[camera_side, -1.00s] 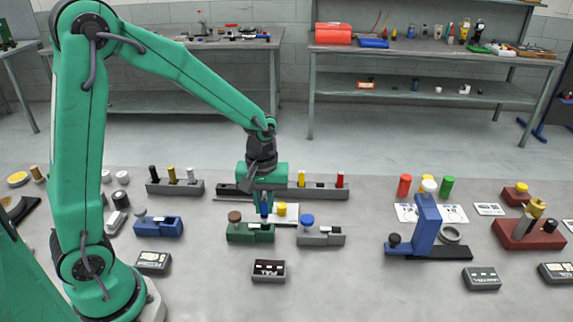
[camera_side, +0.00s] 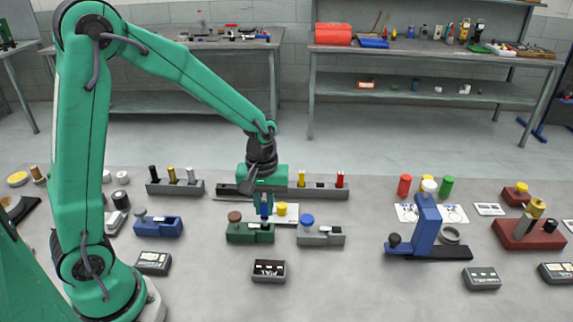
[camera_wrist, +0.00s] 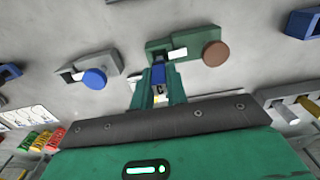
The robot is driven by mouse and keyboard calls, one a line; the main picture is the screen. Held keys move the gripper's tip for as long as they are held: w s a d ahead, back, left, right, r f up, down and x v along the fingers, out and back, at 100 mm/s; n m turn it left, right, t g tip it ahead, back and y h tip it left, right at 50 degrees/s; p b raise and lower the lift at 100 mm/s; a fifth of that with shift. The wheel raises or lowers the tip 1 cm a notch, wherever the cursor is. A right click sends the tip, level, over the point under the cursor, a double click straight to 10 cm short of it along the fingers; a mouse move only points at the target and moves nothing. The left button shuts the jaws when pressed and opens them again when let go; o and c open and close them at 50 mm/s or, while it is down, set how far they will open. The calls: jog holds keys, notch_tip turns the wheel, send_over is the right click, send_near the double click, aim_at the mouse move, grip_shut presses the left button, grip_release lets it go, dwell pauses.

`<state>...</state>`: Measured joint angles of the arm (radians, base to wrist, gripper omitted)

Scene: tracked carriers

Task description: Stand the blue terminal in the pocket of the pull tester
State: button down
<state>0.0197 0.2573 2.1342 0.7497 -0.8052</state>
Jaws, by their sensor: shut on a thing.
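My gripper (camera_side: 263,201) points down and is shut on the blue terminal (camera_side: 264,211), which is upright. In the wrist view my gripper (camera_wrist: 158,92) has the blue terminal (camera_wrist: 158,74) between its fingers. The terminal's lower end is at the green fixture with a brown knob (camera_side: 238,238), which I take to be the pull tester. This fixture also shows in the wrist view (camera_wrist: 160,45), with a white patch beside the terminal. The fingers and terminal hide the pocket, so I cannot tell whether the terminal's end is inside it.
A grey fixture with a blue knob (camera_side: 318,240) stands close on the right. A yellow-topped piece (camera_side: 281,209) is just behind my gripper. A rack with several pegs (camera_side: 320,193) is further back. A small dark display box (camera_side: 268,278) lies in front.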

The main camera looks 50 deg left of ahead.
jog(key=shift+f, duration=1.2)
dwell(1.6)
jog(key=c, duration=0.8)
grip_release()
jog(key=shift+c, duration=0.2)
jog(key=shift+r, duration=0.1)
jog(key=shift+r, duration=3.4)
jog(key=shift+r, duration=0.1)
